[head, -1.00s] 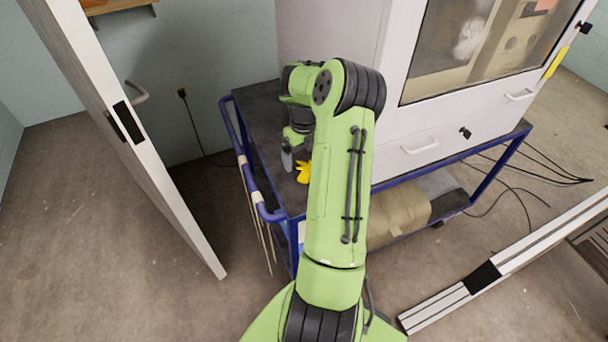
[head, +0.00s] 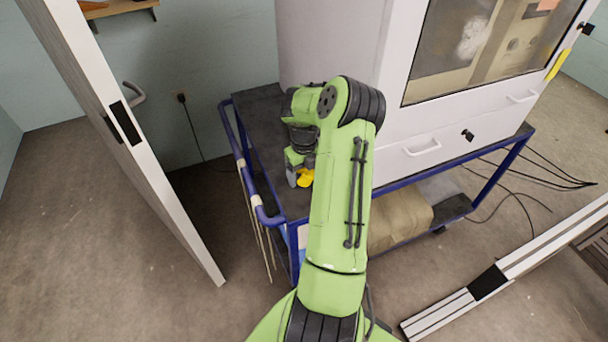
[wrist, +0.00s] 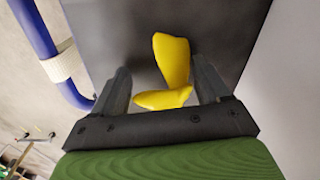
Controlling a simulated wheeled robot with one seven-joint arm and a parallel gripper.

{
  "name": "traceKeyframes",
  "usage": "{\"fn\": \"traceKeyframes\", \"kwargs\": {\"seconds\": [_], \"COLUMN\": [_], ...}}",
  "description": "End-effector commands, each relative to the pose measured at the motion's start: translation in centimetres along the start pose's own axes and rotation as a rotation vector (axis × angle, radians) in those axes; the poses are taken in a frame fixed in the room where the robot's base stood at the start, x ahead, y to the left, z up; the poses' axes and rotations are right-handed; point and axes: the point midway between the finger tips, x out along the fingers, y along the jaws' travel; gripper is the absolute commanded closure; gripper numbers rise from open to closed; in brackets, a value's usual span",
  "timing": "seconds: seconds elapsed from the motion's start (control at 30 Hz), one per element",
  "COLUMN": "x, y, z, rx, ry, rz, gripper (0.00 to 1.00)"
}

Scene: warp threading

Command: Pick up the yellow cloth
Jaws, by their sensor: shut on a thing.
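The yellow cloth (head: 306,179) is a small crumpled piece by the left end of the dark cart top, partly hidden by my gripper (head: 299,172). In the wrist view the cloth (wrist: 172,60) shows as two folded yellow lobes between the dark fingers of my gripper (wrist: 160,68). The fingers are shut on the cloth with a wide spacing. I cannot tell whether the cloth still touches the cart top.
The blue-framed cart (head: 270,218) has a rail on its left side. A large white cabinet (head: 335,45) stands on the cart, right of my gripper. An open white door (head: 150,170) stands at the left. Cables lie on the floor at right.

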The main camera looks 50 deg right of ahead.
Motion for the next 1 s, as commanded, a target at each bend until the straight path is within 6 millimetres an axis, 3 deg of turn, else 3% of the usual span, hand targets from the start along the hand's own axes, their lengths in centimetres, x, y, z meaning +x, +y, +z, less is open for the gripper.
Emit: {"fn": "traceKeyframes", "kwargs": {"seconds": [0.27,0.6,0.7,1.0], "x": [-0.4,-8.3,-9.7,-10.0], "y": [0.0,0.0,-0.1,0.0], "z": [0.0,0.1,0.0,0.0], "rx": [0.000,-0.001,0.000,0.000], "ry": [-0.001,-0.003,-0.002,0.001], "rz": [-0.001,-0.002,-0.001,0.001], "gripper": [0.55,0.55,0.55,0.55]}}
